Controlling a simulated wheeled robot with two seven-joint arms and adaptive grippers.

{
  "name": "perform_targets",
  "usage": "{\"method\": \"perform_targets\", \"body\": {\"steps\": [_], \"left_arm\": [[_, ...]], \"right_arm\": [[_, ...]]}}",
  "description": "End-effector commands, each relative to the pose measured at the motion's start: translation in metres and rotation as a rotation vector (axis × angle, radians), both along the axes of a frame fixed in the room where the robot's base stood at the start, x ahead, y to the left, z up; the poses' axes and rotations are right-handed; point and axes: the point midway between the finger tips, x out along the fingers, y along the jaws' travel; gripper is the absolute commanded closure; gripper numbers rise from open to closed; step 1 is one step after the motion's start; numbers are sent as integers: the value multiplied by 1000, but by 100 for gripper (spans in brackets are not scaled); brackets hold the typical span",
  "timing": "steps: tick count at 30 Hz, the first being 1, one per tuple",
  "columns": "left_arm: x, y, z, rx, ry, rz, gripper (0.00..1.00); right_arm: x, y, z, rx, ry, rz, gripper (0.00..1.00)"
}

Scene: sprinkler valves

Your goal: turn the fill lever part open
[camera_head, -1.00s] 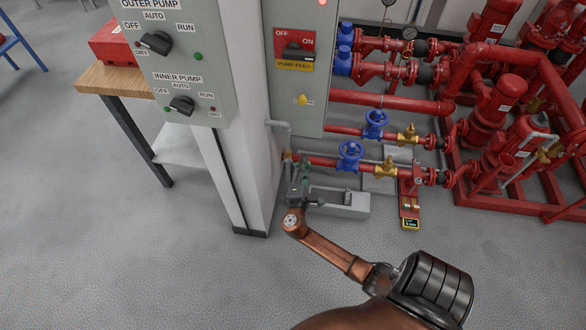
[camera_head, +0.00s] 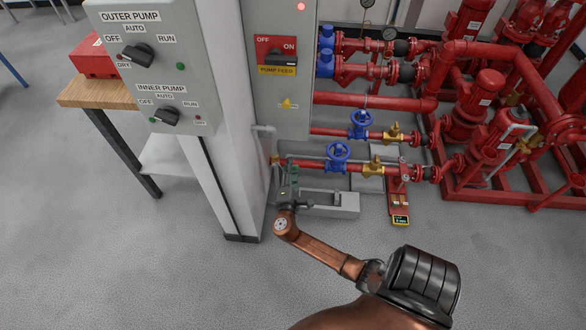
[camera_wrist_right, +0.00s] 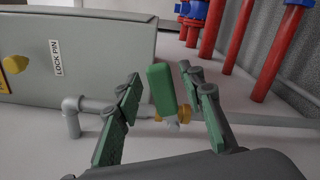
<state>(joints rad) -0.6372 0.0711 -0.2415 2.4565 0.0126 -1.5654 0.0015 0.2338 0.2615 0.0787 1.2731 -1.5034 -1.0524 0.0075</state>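The fill lever (camera_wrist_right: 162,88) is a green handle on a small brass valve (camera_wrist_right: 172,113) in the right wrist view. It stands roughly upright, tilted slightly. My right gripper (camera_wrist_right: 161,82) is open, with one finger on each side of the lever. Narrow gaps show between the lever and the fingers, and I see no clear contact. In the head view my right gripper (camera_head: 286,182) is low beside the white column, at the left end of the lower red pipe. There it largely hides the lever. My left gripper is not in view.
A grey pipe with an elbow (camera_wrist_right: 75,108) runs close by the fingers, below a grey box labelled LOCK PIN (camera_wrist_right: 75,55). The white column (camera_head: 228,190) stands left of my gripper. Blue handwheels (camera_head: 338,155) and red pumps (camera_head: 490,100) are to the right. The front floor is clear.

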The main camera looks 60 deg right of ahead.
Motion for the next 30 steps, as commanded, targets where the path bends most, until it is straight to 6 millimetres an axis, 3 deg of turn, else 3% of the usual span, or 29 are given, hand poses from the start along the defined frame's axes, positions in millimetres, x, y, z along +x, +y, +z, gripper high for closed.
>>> {"method": "perform_targets", "body": {"steps": [7, 21, 30], "left_arm": [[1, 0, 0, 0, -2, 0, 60], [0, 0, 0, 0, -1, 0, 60], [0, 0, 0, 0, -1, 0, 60]], "right_arm": [[-9, 18, -1, 2, 0, 1, 64], [-50, 95, -1, 2, 1, -1, 64], [-55, 107, 0, 0, 0, -1, 64]]}}
